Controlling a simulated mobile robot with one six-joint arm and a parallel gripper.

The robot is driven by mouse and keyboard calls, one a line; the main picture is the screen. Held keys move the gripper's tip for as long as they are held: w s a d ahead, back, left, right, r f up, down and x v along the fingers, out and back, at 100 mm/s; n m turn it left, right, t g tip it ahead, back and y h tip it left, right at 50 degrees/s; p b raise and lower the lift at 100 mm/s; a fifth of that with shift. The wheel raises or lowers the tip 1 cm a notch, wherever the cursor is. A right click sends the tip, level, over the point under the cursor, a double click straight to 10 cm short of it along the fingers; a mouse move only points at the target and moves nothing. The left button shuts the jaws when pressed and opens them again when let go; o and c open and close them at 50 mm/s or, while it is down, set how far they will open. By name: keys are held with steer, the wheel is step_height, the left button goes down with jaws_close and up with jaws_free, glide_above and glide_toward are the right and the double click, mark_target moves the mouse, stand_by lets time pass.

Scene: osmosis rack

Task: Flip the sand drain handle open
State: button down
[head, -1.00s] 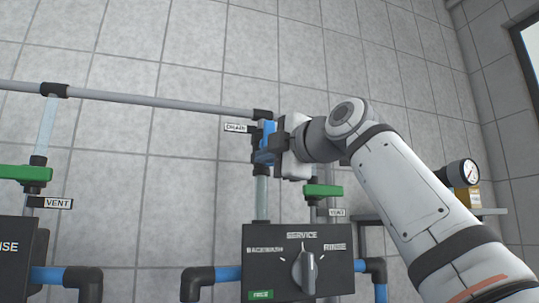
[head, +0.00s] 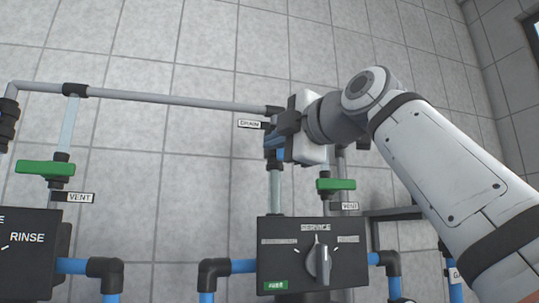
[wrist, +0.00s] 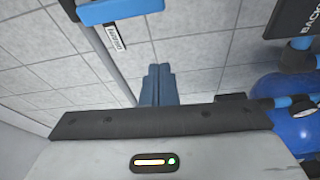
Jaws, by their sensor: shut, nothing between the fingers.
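The blue drain handle (wrist: 120,10) crosses the top of the wrist view, beside a black fitting on a grey pipe. In the head view, a blue patch at the drain valve (head: 270,142) shows beside the DRAIN tag (head: 250,124), mostly hidden by my gripper. My gripper's two blue-grey fingers (wrist: 157,75) are together with nothing between them. In the wrist view they sit below the handle, with a visible gap in the picture. Contact and depth are hard to judge in the head view.
A grey pipe (head: 170,98) runs left from the valve. A green vent handle (head: 336,184) and a black selector box (head: 285,262) with a grey knob (head: 319,262) are below. A second green vent handle (head: 45,167) is at left. Blue tanks (wrist: 290,95) show at right.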

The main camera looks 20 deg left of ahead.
steer(key=b+v, duration=0.1)
steer(key=v, duration=0.3)
steer(key=shift+s+d, duration=0.15)
steer(key=shift+d, duration=0.15)
stand_by(0.4)
